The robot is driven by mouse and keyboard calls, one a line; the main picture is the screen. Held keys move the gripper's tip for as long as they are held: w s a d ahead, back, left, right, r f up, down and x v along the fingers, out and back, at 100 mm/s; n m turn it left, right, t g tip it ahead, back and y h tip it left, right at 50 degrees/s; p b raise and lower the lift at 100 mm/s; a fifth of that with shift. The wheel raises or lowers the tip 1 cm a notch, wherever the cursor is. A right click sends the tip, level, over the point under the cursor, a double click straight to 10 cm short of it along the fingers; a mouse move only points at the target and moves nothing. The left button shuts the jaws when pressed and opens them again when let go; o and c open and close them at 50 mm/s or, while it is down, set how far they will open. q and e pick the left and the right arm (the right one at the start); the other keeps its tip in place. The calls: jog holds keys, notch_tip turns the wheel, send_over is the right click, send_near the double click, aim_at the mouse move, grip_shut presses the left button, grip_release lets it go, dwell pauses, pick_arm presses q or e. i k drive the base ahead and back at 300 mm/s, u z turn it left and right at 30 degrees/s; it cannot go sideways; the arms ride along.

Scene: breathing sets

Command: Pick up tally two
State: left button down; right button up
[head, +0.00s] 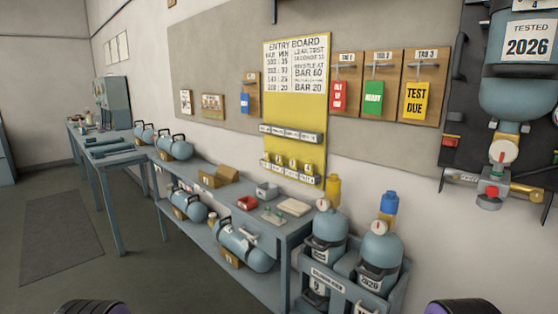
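The yellow entry board (296,110) hangs on the wall in the head view, with a printed table at its top. Two pale rails cross its lower part. Several small yellow tallies (293,166) sit at the lower rail, above the back of the bench. Their numbers are too small to read surely, so I cannot tell which one is tally two. Only dark, purple-edged rounded parts of my two arms show at the bottom edge, one left and one right. No gripper fingers are visible, and both arms are well short of the board.
A blue-grey bench (282,232) with a lower shelf of cylinders stands below the board. A rack (345,290) with two upright cylinders stands at its right end. Red, green and yellow tags hang right of the board.

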aim_at(279, 158)
jog(key=u, duration=1.1)
jog(key=i, duration=1.35)
jog(key=z, duration=1.7)
